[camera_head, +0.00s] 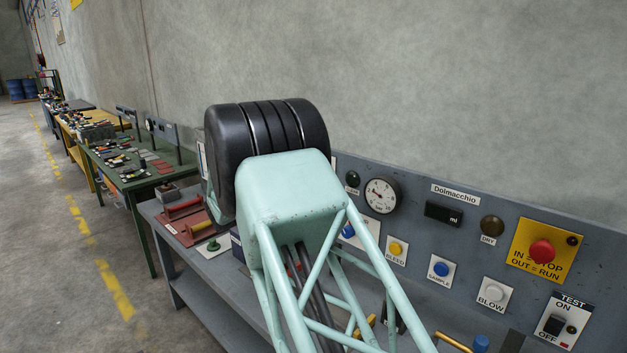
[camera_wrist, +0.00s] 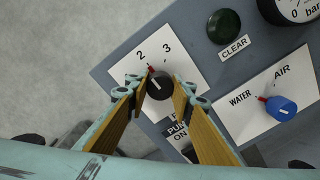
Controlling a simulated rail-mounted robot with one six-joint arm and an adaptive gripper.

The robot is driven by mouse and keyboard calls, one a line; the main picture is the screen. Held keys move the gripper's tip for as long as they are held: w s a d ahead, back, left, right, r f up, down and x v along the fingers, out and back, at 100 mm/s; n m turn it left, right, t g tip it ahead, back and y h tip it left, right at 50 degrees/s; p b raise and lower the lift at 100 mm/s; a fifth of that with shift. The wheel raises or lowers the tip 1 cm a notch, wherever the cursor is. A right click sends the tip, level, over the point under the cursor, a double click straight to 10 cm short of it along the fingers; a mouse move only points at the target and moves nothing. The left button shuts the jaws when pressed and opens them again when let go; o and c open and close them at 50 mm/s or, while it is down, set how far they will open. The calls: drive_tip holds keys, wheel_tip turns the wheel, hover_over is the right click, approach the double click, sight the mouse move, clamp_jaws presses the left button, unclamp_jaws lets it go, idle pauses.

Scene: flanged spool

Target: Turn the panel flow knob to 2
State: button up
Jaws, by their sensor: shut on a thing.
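The flow knob (camera_wrist: 159,86) is a round black knob on a white plate (camera_wrist: 186,62) in the wrist view. In the head view my arm covers the knob and the gripper.
A blue WATER/AIR knob (camera_wrist: 281,108) stands to the right, and a green CLEAR button (camera_wrist: 224,27) is above. A gauge (camera_head: 382,195), a red stop button (camera_head: 541,252) and several other buttons line the panel.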

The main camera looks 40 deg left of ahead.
idle(0.4)
drive_tip(key=o, duration=0.9)
drive_tip(key=shift+s, duration=0.1)
drive_tip(key=shift+s+a, duration=0.2)
drive_tip(key=shift+s, duration=2.75)
drive_tip(key=shift+s+a, duration=0.2)
drive_tip(key=shift+s, duration=2.75)
